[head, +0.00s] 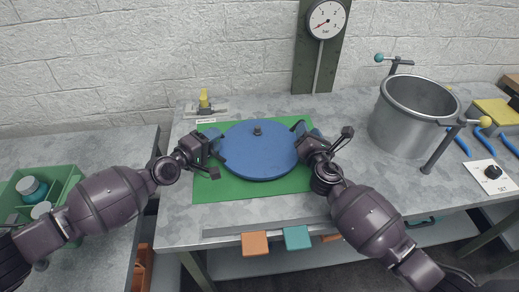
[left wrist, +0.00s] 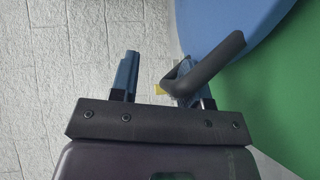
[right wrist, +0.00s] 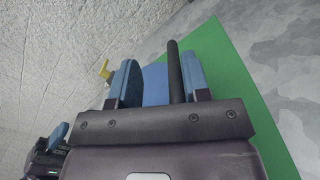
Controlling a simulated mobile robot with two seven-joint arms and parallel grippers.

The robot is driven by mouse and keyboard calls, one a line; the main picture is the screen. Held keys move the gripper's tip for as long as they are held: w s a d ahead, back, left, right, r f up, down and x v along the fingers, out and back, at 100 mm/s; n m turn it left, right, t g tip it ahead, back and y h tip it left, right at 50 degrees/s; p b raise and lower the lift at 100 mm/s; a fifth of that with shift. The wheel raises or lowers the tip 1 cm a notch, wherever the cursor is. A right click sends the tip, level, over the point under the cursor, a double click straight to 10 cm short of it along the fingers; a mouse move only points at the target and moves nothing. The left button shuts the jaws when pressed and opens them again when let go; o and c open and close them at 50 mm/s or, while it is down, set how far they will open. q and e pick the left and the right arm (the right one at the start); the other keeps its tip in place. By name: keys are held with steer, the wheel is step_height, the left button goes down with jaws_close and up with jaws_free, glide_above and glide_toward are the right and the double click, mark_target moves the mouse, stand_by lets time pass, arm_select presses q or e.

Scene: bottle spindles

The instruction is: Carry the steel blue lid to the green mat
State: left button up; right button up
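The steel blue lid (head: 262,155), a flat disc with a small dark knob, lies flat over the green mat (head: 240,192), whose edges show around it. My left gripper (head: 213,142) is at the lid's left edge. In the left wrist view its fingers (left wrist: 155,78) are apart, with a dark bar handle (left wrist: 212,62) by the right finger. My right gripper (head: 304,131) is at the lid's right edge. In the right wrist view its fingers (right wrist: 158,82) are apart, with a dark bar (right wrist: 175,72) between them, close to the right finger. Neither gripper visibly clamps a handle.
An open steel pot (head: 405,125) with clamps stands on the right of the grey bench (head: 350,190). A gauge (head: 327,20) rises behind. A green crate (head: 60,180) sits on the left table.

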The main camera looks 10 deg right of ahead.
arm_select(q)
steer(key=shift+w+a+r, duration=0.1)
steer(key=shift+a, duration=0.05)
arm_select(e)
steer(key=shift+d, duration=0.15)
arm_select(q)
steer(key=shift+o, duration=0.3)
steer(key=o, duration=0.8)
steer(key=shift+v, duration=0.8)
steer(key=v, duration=1)
steer(key=shift+s+a, duration=0.1)
steer(key=shift+s, duration=0.1)
arm_select(e)
steer(key=o, duration=0.8)
